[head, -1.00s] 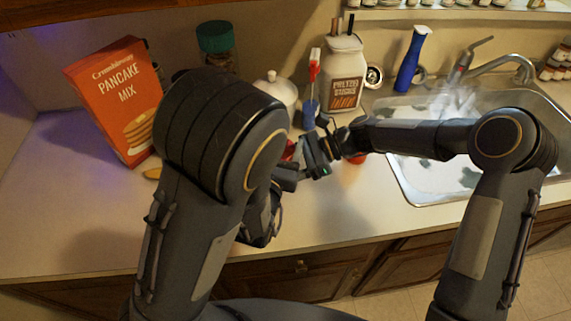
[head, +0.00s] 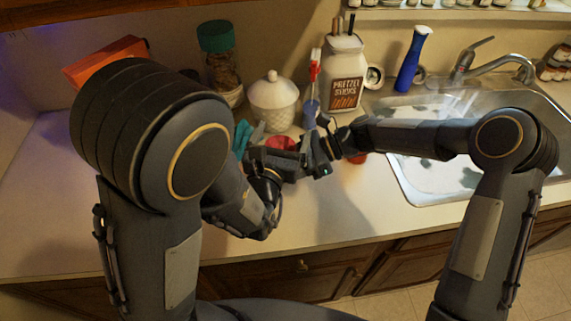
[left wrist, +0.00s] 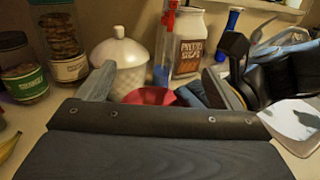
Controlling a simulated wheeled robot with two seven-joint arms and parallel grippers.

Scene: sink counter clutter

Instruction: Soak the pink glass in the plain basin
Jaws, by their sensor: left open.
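A red-pink rounded thing (head: 283,142) sits on the counter in front of the white lidded jar. In the left wrist view its rim (left wrist: 150,96) shows between my left fingers, but I cannot tell whether it is the pink glass. My left gripper (head: 270,142) is open, its fingers apart on either side of this thing. My right gripper (head: 318,155) is close by on the right, and its jaws are unclear. A second red-orange thing (head: 357,158) is mostly hidden under my right wrist. The metal sink (head: 412,190) is at the right; my right arm hides part of it.
A white lidded jar (head: 274,98), a pretzel jar (head: 345,75), a red-and-blue brush (head: 314,70) and a green-lidded jar (head: 220,65) stand behind. A blue bottle (head: 411,60) and the faucet (head: 500,65) are near the sink. The front counter is clear.

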